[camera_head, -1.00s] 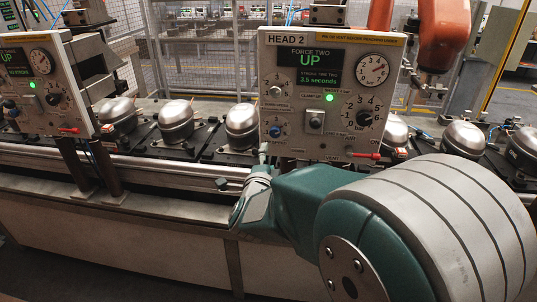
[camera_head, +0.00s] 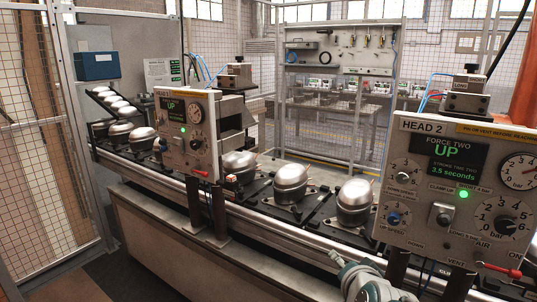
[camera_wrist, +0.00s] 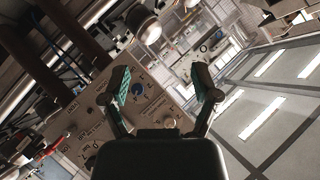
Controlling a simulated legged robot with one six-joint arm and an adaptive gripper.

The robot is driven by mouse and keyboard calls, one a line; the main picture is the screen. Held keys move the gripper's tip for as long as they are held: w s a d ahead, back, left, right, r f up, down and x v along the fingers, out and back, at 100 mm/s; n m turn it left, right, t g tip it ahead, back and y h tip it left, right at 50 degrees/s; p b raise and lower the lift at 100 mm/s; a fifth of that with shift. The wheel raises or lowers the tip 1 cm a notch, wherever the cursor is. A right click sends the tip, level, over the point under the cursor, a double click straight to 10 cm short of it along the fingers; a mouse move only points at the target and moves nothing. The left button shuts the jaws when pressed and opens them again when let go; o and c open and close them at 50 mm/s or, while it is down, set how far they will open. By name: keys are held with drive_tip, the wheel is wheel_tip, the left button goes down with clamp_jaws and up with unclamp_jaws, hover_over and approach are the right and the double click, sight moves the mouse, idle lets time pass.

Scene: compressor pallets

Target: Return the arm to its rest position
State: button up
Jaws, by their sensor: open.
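My gripper (camera_wrist: 163,88) is open and empty in the wrist view, its two teal-padded fingers spread apart. A control panel with a blue knob (camera_wrist: 138,88) lies behind the left finger there, tilted and upside down. A gap to the panel cannot be judged. In the head view only a pale, teal-edged part of my arm (camera_head: 366,282) shows at the bottom edge, below the HEAD 2 panel (camera_head: 408,215). The HEAD 2 panel has a green light and reads "UP". The rest of my arm is out of that view.
A second panel (camera_head: 188,132) stands on the left along the conveyor (camera_head: 235,213). Several steel compressors (camera_head: 355,196) sit on black pallets there. A mesh fence (camera_head: 50,130) closes the left side. A tool board (camera_head: 345,50) hangs at the back.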

drive_tip(key=s+f+n+g, duration=0.2)
drive_tip(key=s+n+g, duration=0.5)
drive_tip(key=s, duration=1.1)
drive_tip(key=shift+f+n, duration=0.35)
drive_tip(key=shift+n, duration=0.85)
drive_tip(key=shift+w, duration=0.1)
